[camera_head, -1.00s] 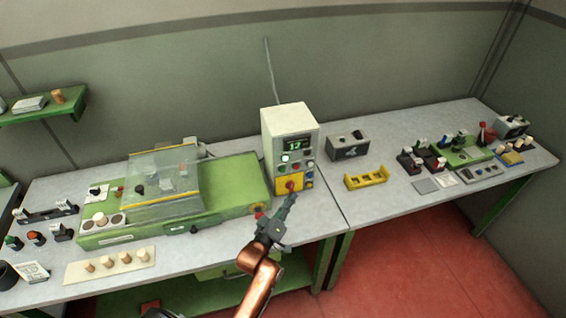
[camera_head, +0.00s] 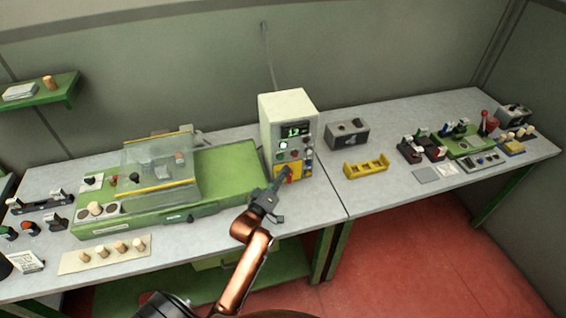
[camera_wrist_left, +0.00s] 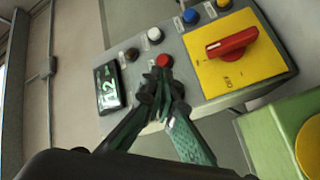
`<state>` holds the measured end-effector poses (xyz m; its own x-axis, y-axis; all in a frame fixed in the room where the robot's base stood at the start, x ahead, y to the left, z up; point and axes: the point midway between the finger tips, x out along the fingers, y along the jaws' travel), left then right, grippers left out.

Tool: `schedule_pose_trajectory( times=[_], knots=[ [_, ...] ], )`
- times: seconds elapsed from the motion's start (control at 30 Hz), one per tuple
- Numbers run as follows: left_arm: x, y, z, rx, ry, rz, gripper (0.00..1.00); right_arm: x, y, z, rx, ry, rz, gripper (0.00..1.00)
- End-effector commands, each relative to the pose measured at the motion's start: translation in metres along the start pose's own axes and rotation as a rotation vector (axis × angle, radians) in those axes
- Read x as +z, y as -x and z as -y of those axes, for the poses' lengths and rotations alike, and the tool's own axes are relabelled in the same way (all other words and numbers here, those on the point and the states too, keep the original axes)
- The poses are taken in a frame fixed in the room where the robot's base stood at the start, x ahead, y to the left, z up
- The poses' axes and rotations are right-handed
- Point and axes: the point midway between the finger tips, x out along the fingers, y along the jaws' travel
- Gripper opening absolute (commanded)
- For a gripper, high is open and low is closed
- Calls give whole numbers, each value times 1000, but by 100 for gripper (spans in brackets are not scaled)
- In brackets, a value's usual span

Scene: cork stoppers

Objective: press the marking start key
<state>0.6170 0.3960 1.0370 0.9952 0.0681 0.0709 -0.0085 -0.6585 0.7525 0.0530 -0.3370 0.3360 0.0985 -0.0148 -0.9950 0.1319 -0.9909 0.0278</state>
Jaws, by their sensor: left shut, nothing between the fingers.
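The grey control box (camera_head: 288,107) stands upright on the bench, with a lit display (camera_head: 297,130), small buttons and a yellow plate. In the wrist view, the display (camera_wrist_left: 108,88) lies left of my left gripper (camera_wrist_left: 161,88). The gripper is shut and empty, its fingertips close to the panel just below a red button (camera_wrist_left: 162,60); contact cannot be told. A white button (camera_wrist_left: 154,35), a dark button (camera_wrist_left: 132,54) and a blue button (camera_wrist_left: 190,16) show nearby. A red rotary switch (camera_wrist_left: 232,43) sits on the yellow plate. The gripper hides part of the panel. No key label is legible.
A green machine with a clear cover (camera_head: 160,172) stands left of the box. A yellow rack (camera_head: 366,167) and a dark box (camera_head: 346,134) are to the right. Corks stand on a pale tray (camera_head: 78,264) at the front left.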

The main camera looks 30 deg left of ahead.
Motion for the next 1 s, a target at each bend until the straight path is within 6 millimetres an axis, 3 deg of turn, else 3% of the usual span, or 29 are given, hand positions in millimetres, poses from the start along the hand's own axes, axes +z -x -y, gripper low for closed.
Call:
schedule_pose_trajectory(
  times=[0.3,0.73,1.0],
  knots=[
    [-12,-16,10,1,-1,0,0,32,5,3,-3,-9,39,44],
    [-12,-17,11,1,0,1,0,15,4,-1,1,-4,18,44],
    [-12,-17,11,1,0,2,0,16,4,-2,2,-3,19,44]
  ],
)
